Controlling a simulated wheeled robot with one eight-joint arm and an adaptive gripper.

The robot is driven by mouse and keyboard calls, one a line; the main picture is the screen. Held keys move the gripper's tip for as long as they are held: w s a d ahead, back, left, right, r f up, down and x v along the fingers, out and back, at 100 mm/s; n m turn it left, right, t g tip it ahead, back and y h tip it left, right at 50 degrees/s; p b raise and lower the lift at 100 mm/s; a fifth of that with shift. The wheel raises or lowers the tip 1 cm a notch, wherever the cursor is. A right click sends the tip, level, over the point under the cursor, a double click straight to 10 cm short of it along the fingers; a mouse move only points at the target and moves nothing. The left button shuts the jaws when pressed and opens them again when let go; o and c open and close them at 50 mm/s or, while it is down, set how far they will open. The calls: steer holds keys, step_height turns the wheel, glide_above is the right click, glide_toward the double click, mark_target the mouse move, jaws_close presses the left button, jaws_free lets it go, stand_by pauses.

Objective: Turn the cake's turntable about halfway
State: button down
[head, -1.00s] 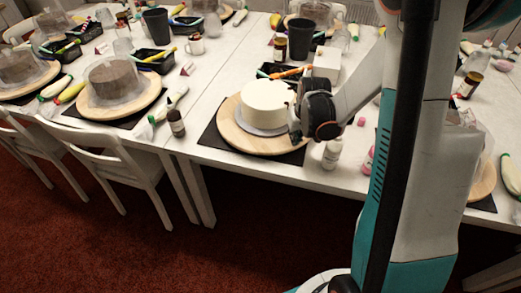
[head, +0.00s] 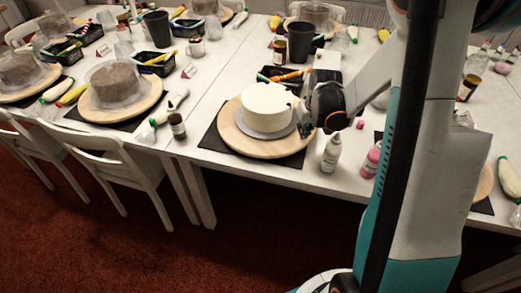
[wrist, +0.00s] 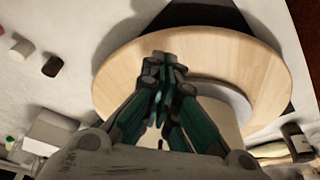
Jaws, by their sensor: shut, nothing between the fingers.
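A white cake (head: 266,107) stands on a grey disc on a round wooden turntable (head: 245,144). The turntable sits on a dark mat near the table's front edge. My gripper (head: 305,127) is at the right side of the turntable, beside the cake, and hides part of the rim. In the wrist view, the shut, empty fingers (wrist: 164,62) lie over the pale wood of the turntable (wrist: 118,82). The cake's grey disc (wrist: 232,94) is just right of them. The cake is mostly hidden there. I cannot tell whether the fingertips touch the wood.
A white bottle (head: 331,154) and a pink bottle (head: 371,161) stand right of the turntable. A dark brown bottle (head: 177,126) stands to its left. A white box (head: 327,62) and a black tray (head: 283,74) are behind. Another turntable with a covered brown cake (head: 118,84) is at left.

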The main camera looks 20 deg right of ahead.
steer(key=shift+r, duration=0.1)
steer(key=shift+a, duration=0.3)
glide_above(269, 150)
steer(key=s+d, duration=0.3)
steer(key=shift+a+b, duration=0.15)
steer(key=shift+b, duration=0.3)
steer(key=w+a, duration=0.1)
steer(key=a, duration=0.1)
steer(key=w+a, duration=0.2)
steer(key=a, duration=0.1)
steer(key=w+a, duration=0.2)
steer(key=a, duration=0.1)
steer(key=shift+a+b, duration=0.25)
steer(key=shift+b, duration=0.05)
steer(key=shift+f+b, duration=0.9)
steer(key=shift+f, duration=0.5)
steer(key=shift+s+d, duration=0.5)
steer(key=shift+d, duration=0.45)
steer(key=shift+s+d, duration=0.5)
steer(key=shift+d, duration=0.45)
steer(key=shift+s+d, duration=0.5)
steer(key=shift+d, duration=0.45)
